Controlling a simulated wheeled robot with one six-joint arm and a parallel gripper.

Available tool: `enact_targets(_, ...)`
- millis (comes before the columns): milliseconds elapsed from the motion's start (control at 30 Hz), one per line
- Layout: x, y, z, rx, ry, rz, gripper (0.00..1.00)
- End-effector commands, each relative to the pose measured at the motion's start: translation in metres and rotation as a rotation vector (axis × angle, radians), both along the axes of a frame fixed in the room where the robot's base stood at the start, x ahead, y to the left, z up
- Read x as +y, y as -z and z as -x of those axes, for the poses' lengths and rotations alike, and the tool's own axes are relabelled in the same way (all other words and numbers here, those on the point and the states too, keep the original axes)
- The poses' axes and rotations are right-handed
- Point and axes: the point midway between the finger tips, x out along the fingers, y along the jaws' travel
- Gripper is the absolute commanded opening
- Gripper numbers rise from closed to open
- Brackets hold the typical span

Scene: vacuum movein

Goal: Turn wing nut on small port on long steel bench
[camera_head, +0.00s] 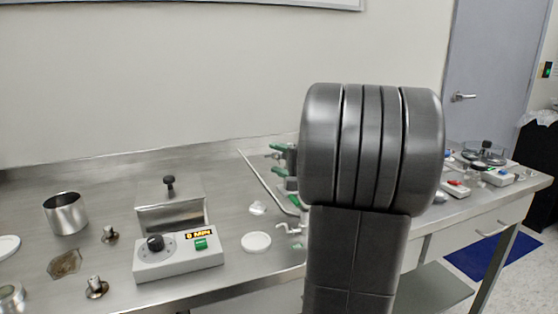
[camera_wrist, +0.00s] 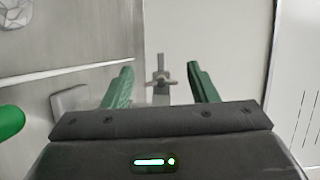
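In the wrist view my gripper (camera_wrist: 162,80) shows two green fingers spread well apart, with nothing held between them. A small metal wing nut (camera_wrist: 160,77) on an upright grey stem appears in the gap between the fingers, seemingly beyond their tips; contact cannot be made out. In the head view my dark arm covers the middle of the long steel bench (camera_head: 225,215). Small metal fittings with green parts (camera_head: 282,172) show just left of the arm. The head view does not clearly show my gripper.
A grey control box (camera_head: 180,255) with a dial stands left of my arm, near a steel cup (camera_head: 66,213) and a white disc (camera_head: 256,243). A green rounded part (camera_wrist: 10,122) lies at the wrist view's left edge. More equipment (camera_head: 485,160) stands at the far right.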

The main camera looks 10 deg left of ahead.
Motion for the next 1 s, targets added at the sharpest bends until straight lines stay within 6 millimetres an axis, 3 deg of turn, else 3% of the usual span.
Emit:
enact_targets(367,-0.008,-0.001,0.004,-0.001,0.001,0.000,0.53)
enact_targets(800,-0.079,-0.004,0.051,-0.002,0.005,0.001,0.53)
enact_targets(1000,-0.104,-0.004,0.067,-0.001,0.003,0.000,0.53)
